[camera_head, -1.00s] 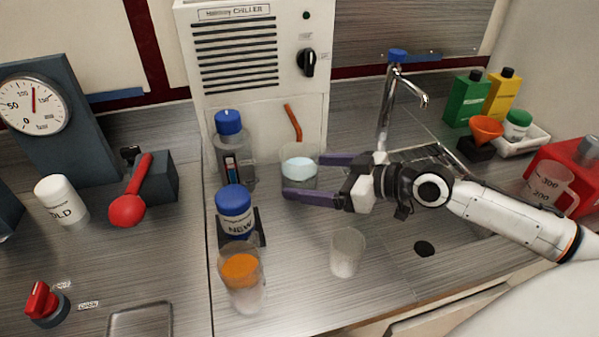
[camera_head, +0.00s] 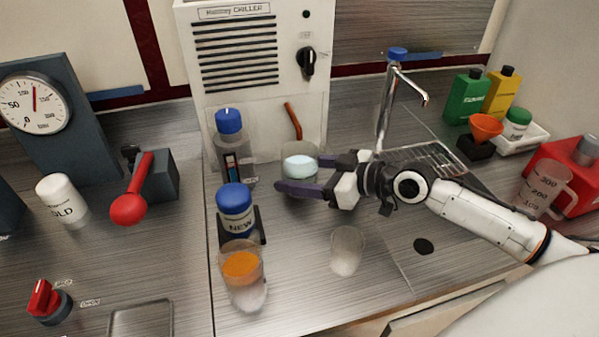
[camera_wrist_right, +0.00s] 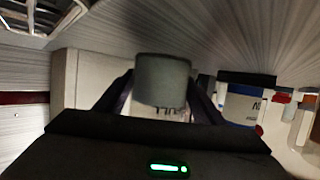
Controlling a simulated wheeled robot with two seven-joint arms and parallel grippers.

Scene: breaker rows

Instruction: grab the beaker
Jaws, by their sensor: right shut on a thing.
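A clear glass beaker (camera_head: 299,165) with pale bluish-white contents stands in front of the chiller, with an orange-red stick behind its rim. My right gripper (camera_head: 300,176) reaches in from the right, its dark purple fingers on the beaker's two sides. It is shut on the beaker. In the right wrist view the beaker (camera_wrist_right: 162,82) is a grey-green cylinder between the fingers. Whether it is clear of the counter cannot be told. My left gripper is out of view.
A blue-capped bottle (camera_head: 229,145), a NEW jar (camera_head: 236,212) and a beaker with orange contents (camera_head: 243,275) stand left of my gripper. The chiller (camera_head: 255,75) is behind; the tap (camera_head: 385,110) is at the back right.

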